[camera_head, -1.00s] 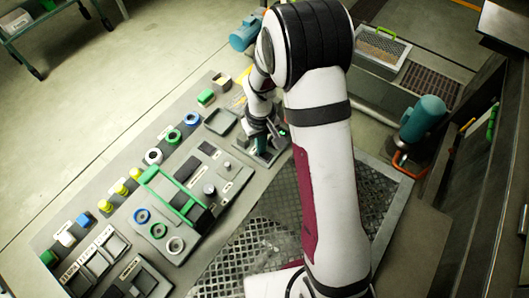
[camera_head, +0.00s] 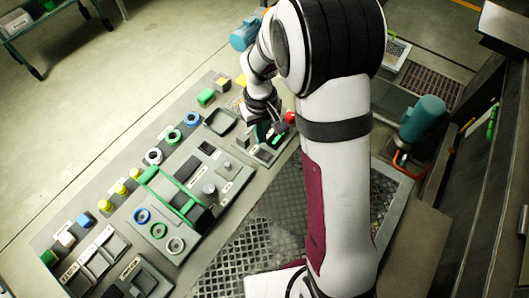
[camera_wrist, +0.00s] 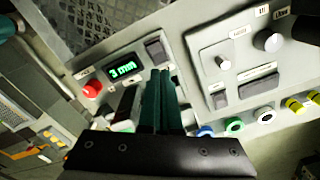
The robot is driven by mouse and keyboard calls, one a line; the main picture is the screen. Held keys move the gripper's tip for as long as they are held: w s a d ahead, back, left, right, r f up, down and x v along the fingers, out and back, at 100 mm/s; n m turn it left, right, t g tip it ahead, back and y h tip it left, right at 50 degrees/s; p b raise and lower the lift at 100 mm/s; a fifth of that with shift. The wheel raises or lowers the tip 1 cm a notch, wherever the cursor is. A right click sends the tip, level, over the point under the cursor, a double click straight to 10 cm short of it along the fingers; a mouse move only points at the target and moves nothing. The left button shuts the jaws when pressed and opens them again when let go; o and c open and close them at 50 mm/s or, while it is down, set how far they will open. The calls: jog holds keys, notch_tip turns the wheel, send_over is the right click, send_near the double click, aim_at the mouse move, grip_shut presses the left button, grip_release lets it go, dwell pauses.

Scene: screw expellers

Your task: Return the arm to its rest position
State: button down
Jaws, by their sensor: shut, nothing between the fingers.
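My gripper (camera_head: 262,130) is above the upper right end of the control panel (camera_head: 130,182) in the head view, apart from the floor plate. In the wrist view my gripper (camera_wrist: 160,74) shows two dark green fingers pressed together with nothing between them. The fingertips appear over the panel area beside a lit green display (camera_wrist: 123,69) and a dark switch (camera_wrist: 155,48). A red button (camera_wrist: 92,88) is left of the fingers; it also shows in the head view (camera_head: 290,117), just right of my gripper. Whether the fingers touch the panel cannot be told.
Knobs, coloured ring buttons and a green handle (camera_head: 165,195) stand up from the panel. A teal motor (camera_head: 423,117) stands to the right. A wall of dark panels (camera_head: 470,170) bounds the right side. Open floor (camera_head: 110,95) lies to the left.

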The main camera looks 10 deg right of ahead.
jog(key=shift+r, duration=0.55)
jog(key=s+r+m+y, duration=0.1)
jog(key=s+r+m, duration=0.3)
jog(key=s, duration=0.8)
jog(key=s+r+m, duration=0.4)
jog(key=s+r, duration=0.4)
jog(key=s, duration=0.5)
jog(key=shift+r+m+y, duration=0.3)
jog(key=shift+y, duration=0.1)
jog(key=shift+d, duration=0.1)
